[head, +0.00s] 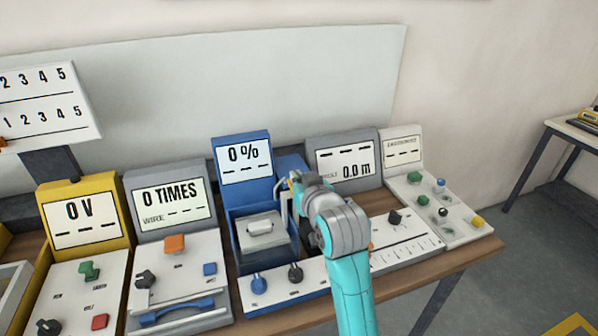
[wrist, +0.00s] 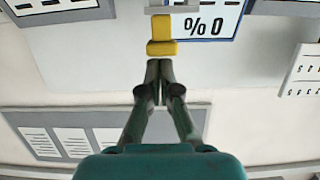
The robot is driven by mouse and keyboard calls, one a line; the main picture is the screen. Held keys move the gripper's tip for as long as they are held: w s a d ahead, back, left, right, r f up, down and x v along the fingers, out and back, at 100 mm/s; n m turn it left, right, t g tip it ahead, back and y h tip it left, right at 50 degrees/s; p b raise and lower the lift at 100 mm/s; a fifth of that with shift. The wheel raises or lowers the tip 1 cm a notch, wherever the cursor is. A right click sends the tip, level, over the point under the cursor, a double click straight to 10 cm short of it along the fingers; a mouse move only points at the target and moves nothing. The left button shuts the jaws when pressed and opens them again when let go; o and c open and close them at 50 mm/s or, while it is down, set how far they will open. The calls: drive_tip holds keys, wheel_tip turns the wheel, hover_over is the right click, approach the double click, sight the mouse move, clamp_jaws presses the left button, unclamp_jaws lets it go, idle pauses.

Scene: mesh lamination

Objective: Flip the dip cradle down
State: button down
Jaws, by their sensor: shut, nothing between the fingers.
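The blue device (head: 243,180) with the "0 %" display stands mid-bench in the head view. A grey block with a pale handle (head: 264,227) sits in its open blue bay; I cannot tell for certain whether this is the dip cradle. In the wrist view, which is upside down, a yellow piece (wrist: 161,30) on a grey bar (wrist: 172,8) stands in front of the display. My gripper (wrist: 158,66) is shut and empty, its tips close to the yellow piece; contact is unclear. In the head view my wrist hides most of the gripper and the device's right side.
A grey "0 TIMES" device (head: 167,205) stands left of the blue one, and a yellow "0 V" device (head: 84,218) further left. A "0.0 m" device (head: 344,160) stands close on the right, partly behind my arm. Knobs (head: 258,284) line the blue device's front.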

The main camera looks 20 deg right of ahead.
drive_tip(key=shift+f, duration=0.1)
wheel_tip(320, 180, down, 7)
idle(0.6)
